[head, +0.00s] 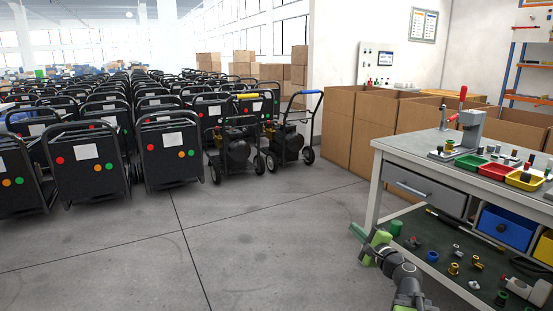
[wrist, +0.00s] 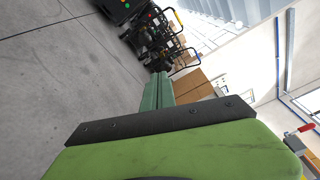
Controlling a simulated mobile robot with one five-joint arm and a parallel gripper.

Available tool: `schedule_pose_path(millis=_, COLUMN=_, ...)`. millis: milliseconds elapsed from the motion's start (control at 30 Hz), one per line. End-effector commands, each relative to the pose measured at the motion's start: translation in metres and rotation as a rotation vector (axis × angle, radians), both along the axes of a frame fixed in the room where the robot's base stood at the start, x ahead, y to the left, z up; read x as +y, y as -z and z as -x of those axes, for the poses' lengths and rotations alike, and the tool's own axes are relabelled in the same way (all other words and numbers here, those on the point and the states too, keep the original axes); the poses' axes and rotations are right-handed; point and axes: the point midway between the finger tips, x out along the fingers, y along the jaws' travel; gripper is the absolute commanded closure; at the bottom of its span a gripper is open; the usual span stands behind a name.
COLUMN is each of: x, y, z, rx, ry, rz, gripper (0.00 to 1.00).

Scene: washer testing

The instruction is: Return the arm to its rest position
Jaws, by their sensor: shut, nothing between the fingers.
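My gripper (head: 356,231) shows at the lower right of the head view, in front of the workbench's left end. Its green fingers point left and are shut with nothing between them. My grey arm reaches up to it from the bottom edge. In the wrist view the gripper (wrist: 158,92) shows its green fingers together, with the floor and carts beyond. The gripper is apart from the workbench (head: 428,160) and touches nothing that I can see.
Several black carts (head: 171,150) fill the left, with two wheeled machines (head: 237,150) beside them. Cardboard boxes (head: 340,120) stand behind the workbench. Its lower shelf (head: 440,250) holds several small fittings close to my arm. The grey floor (head: 270,240) at centre is clear.

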Motion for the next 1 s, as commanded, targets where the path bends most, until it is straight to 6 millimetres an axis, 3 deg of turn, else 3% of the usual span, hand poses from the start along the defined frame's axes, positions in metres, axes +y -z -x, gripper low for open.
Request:
schedule_pose_path(millis=33, x=0.046, y=-0.002, z=-0.004, rx=0.027, ry=-0.091, rz=0.077, gripper=1.0)
schedule_pose_path(millis=200, x=0.186, y=0.036, z=0.012, rx=0.137, ry=-0.431, rz=0.426, gripper=1.0)
schedule_pose_path(millis=300, x=0.246, y=0.07, z=0.042, rx=0.214, ry=-0.648, rz=0.673, gripper=1.0)
schedule_pose_path(millis=367, x=0.266, y=0.093, z=0.065, rx=0.272, ry=-0.777, rz=0.835, gripper=1.0)
schedule_pose_path(millis=467, x=0.265, y=0.129, z=0.098, rx=0.381, ry=-0.944, rz=1.067, gripper=1.0)
schedule_pose_path(millis=600, x=0.216, y=0.165, z=0.137, rx=0.57, ry=-1.104, rz=1.311, gripper=1.0)
schedule_pose_path(millis=767, x=0.158, y=0.177, z=0.183, rx=0.799, ry=-1.294, rz=1.497, gripper=1.0)
schedule_pose_path(millis=800, x=0.157, y=0.165, z=0.192, rx=0.795, ry=-1.355, rz=1.504, gripper=1.0)
schedule_pose_path(millis=1000, x=0.158, y=0.098, z=0.189, rx=0.791, ry=-1.341, rz=1.501, gripper=1.0)
